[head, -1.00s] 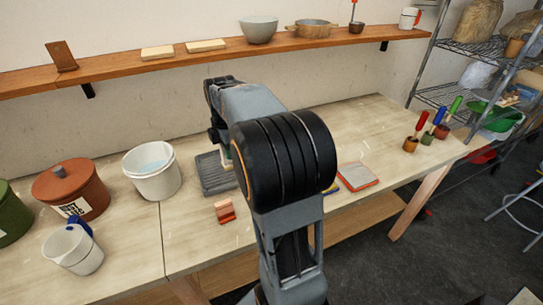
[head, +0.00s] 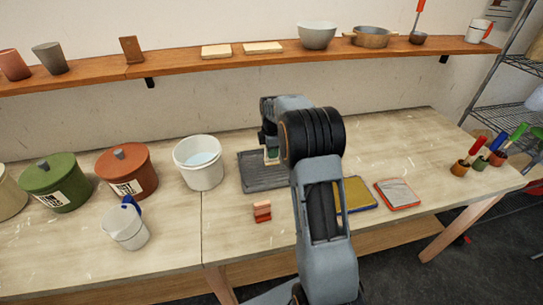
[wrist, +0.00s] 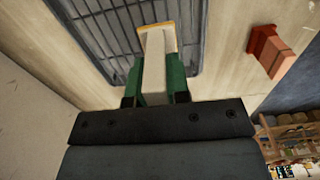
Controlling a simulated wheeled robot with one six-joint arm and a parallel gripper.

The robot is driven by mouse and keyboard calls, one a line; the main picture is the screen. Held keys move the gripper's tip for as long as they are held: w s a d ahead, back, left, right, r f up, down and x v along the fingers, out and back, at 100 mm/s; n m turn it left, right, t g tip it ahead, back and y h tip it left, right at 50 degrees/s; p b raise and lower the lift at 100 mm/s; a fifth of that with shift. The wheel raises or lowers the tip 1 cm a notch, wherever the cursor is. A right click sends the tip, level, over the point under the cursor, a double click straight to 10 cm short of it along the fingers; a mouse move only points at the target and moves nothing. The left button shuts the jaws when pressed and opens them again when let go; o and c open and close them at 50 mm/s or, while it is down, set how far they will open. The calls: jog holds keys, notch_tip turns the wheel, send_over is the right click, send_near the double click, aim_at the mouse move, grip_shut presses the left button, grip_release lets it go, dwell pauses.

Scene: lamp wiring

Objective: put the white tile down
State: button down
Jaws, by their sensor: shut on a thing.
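My gripper (wrist: 157,80) has green fingers and is shut on the white tile (wrist: 154,62). In the wrist view the tile stands out between the fingers, with a yellowish edge at its far end. Beyond it lies the grey ribbed rack (wrist: 95,35). In the head view my gripper (head: 271,152) is over the right part of the rack (head: 258,182), with a small pale bit of the tile showing below it. My arm hides part of this area. I cannot tell whether the tile touches the rack.
A small orange-red block (head: 262,212) stands in front of the rack. A white bucket (head: 199,163) is to the left, with lidded pots and a jug (head: 126,228). A yellow pad (head: 357,194) and a red-edged pad (head: 397,194) lie to the right. The back right of the table (head: 400,145) is clear.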

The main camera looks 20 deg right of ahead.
jog(key=shift+w+a+f, duration=0.1)
jog(key=shift+w+f, duration=0.2)
jog(key=shift+f, duration=0.05)
notch_tip(320, 180, down, 3)
jog(key=shift+w+r+p, duration=0.1)
jog(key=shift+p, duration=0.65)
jog(key=shift+f, duration=0.25)
jog(key=shift+f, duration=0.1)
jog(key=shift+f, duration=0.15)
jog(key=c, duration=1.1)
grip_release()
